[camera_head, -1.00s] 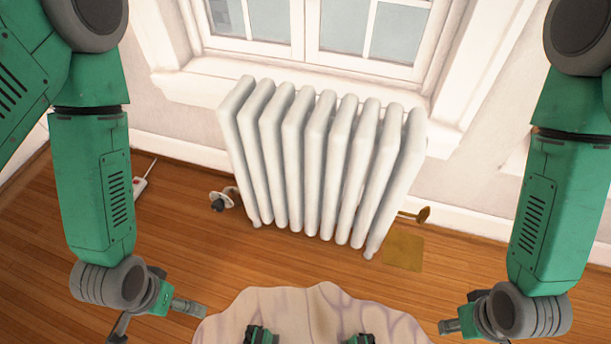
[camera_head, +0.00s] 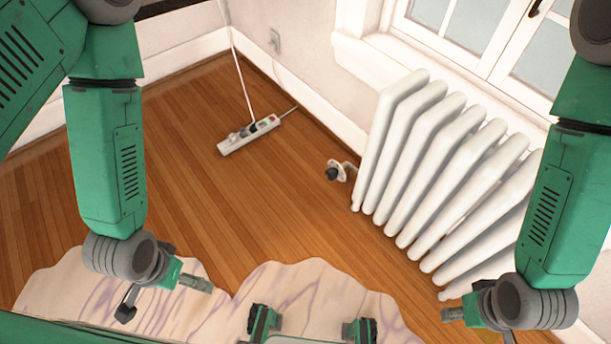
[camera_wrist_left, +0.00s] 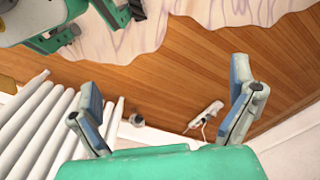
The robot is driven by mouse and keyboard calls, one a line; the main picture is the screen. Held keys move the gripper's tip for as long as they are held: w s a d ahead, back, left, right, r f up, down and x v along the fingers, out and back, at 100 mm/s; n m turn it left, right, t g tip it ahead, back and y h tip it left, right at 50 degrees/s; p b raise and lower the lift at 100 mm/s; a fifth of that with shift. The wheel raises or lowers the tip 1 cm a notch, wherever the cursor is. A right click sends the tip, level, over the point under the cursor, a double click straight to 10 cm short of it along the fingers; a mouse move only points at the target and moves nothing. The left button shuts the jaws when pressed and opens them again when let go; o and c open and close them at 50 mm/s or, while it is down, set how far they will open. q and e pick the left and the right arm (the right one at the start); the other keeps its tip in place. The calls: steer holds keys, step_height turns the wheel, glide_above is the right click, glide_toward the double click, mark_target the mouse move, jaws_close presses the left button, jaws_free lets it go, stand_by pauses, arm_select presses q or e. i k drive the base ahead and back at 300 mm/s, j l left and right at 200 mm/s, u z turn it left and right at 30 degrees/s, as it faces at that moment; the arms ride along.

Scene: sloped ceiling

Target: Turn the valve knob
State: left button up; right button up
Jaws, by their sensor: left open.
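The valve knob (camera_head: 333,173) is dark and small, with a pale round plate, on a pipe at the radiator's near lower left corner. In the left wrist view the knob (camera_wrist_left: 136,120) appears small and distant, between the two fingers. My left gripper (camera_head: 162,294) is open and empty, low at the left, well apart from the knob. Its spread fingers (camera_wrist_left: 168,100) show in the left wrist view. My right gripper (camera_head: 475,318) is low at the right, in front of the radiator; its fingers are partly hidden, so its opening is unclear.
The white radiator (camera_head: 440,170) stands under the window at the right. A power strip (camera_head: 249,134) with cords lies on the wooden floor, left of the knob. A pale wavy-edged rug (camera_head: 60,290) lies in front. Open floor (camera_head: 270,215) lies between rug and knob.

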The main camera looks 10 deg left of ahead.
mark_target(331, 174)
steer(key=i+j, duration=0.45)
steer(key=i, duration=0.15)
steer(key=i+j+z, duration=0.1)
steer(key=i+j, duration=0.35)
steer(key=i, duration=0.15)
steer(key=i+j+z, duration=0.1)
steer(key=z, duration=1.7)
